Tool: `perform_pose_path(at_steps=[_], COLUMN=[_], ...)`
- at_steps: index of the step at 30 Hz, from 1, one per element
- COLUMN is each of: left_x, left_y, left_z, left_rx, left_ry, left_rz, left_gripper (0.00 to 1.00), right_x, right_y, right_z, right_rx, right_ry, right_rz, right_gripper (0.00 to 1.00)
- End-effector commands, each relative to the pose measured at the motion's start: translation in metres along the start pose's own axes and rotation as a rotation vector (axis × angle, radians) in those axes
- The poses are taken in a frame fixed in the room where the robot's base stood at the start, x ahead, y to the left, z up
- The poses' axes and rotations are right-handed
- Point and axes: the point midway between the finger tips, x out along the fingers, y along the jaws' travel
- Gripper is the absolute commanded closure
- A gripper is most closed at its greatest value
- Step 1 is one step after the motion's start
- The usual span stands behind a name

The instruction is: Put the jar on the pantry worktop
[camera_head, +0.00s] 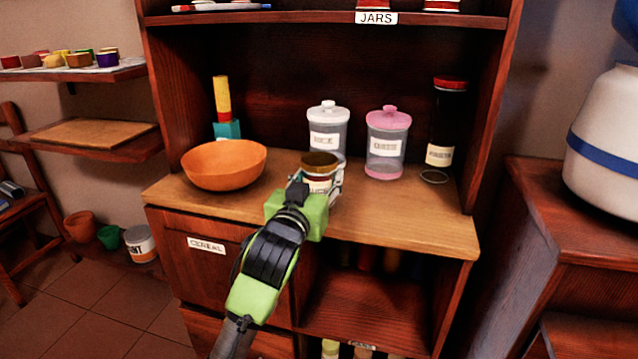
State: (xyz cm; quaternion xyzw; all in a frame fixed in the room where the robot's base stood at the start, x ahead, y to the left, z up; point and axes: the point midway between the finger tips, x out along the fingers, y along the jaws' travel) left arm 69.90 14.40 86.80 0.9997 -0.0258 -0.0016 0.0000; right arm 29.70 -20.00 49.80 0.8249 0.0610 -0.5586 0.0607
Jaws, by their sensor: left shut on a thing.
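A small jar (319,172) with a brown lid and a pale label is between the fingers of my left gripper (318,182). The gripper is shut on it. The jar is upright at the worktop, in front of the clear canister with the white lid. I cannot tell whether its base touches the wood, because the gripper hides its lower part. The pantry worktop (420,215) is light wood inside a dark wood cabinet. My right gripper does not show.
An orange bowl (224,164) stands left of the jar. Behind are a white-lidded canister (328,128), a pink-lidded canister (387,143) and a tall dark bottle (444,125). A yellow and teal object (223,108) stands behind the bowl. The worktop's front right is bare.

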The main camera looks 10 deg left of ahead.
Motion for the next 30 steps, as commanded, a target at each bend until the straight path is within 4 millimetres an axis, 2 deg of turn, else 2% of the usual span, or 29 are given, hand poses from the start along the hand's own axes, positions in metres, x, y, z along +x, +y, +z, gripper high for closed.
perform_pose_path(at_steps=[12,13,14,26,30], left_x=[-0.001,0.000,0.000,0.000,-0.015], left_y=[0.000,0.000,0.000,0.000,0.000], left_z=[0.005,0.006,0.006,0.002,0.002], left_rx=[0.000,0.000,0.000,0.000,0.000], left_ry=[0.007,0.003,0.003,0.004,0.003], left_rz=[0.000,0.000,0.000,0.000,0.001], left_gripper=[0.89,0.47,0.40,0.38,0.38], right_x=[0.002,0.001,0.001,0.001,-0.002], right_y=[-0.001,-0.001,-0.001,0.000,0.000], right_z=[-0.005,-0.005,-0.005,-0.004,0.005], right_rx=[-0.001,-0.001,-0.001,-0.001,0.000], right_ry=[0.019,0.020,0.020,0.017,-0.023], right_rz=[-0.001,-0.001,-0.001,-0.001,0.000], right_gripper=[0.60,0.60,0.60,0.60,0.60])
